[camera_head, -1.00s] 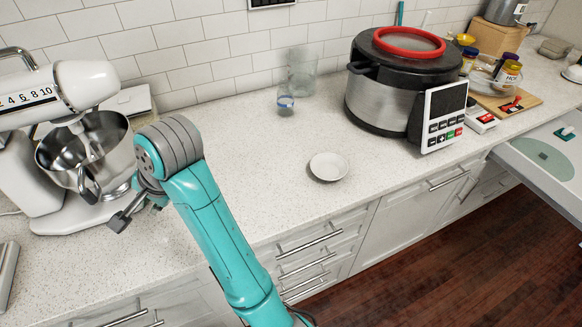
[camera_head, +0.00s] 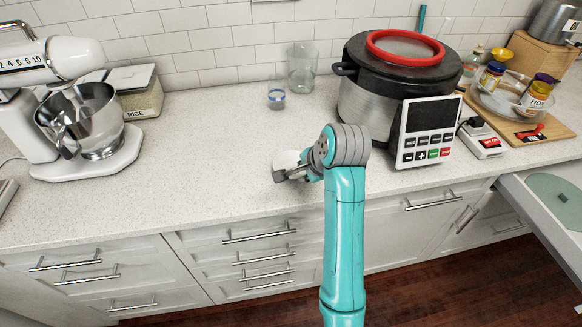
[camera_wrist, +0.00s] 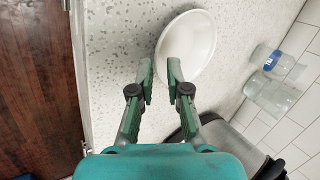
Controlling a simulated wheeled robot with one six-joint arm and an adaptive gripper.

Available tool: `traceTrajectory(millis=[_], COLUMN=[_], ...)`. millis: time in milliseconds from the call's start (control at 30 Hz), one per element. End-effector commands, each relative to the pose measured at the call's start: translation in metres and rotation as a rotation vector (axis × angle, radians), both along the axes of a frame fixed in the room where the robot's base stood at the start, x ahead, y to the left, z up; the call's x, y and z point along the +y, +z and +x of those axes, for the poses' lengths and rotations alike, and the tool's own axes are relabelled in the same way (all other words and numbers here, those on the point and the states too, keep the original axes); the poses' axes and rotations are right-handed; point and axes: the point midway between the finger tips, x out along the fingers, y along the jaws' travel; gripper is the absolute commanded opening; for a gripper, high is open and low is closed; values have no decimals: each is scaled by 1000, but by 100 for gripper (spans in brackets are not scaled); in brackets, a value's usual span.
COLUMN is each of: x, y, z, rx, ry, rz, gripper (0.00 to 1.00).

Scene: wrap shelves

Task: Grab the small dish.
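The small dish (camera_head: 287,160) is a shallow white round dish on the speckled counter, near its front edge. In the head view my arm hides part of it. The wrist view shows most of the dish (camera_wrist: 188,44) just beyond my fingertips. My gripper (camera_wrist: 160,70) is open, with a gap between its two green fingers. The fingertips overlap the near rim in that view; I cannot tell whether they touch it. In the head view my gripper (camera_head: 283,175) is at the dish's front side.
A pressure cooker (camera_head: 368,105) with a control panel (camera_head: 428,132) stands to the right. A small glass (camera_head: 276,98) and a larger clear glass (camera_head: 302,68) stand behind the dish. A stand mixer (camera_head: 80,115) is at the left. The counter between mixer and dish is clear.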

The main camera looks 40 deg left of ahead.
Motion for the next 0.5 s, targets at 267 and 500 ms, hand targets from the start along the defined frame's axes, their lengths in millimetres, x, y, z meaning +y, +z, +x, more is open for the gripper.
traceTrajectory(millis=[267, 500], x=[16, 16], y=[-25, -26], z=[7, 7], rx=[-1, -1], ry=[-1, -1], rz=[0, 1], gripper=[16, 16])
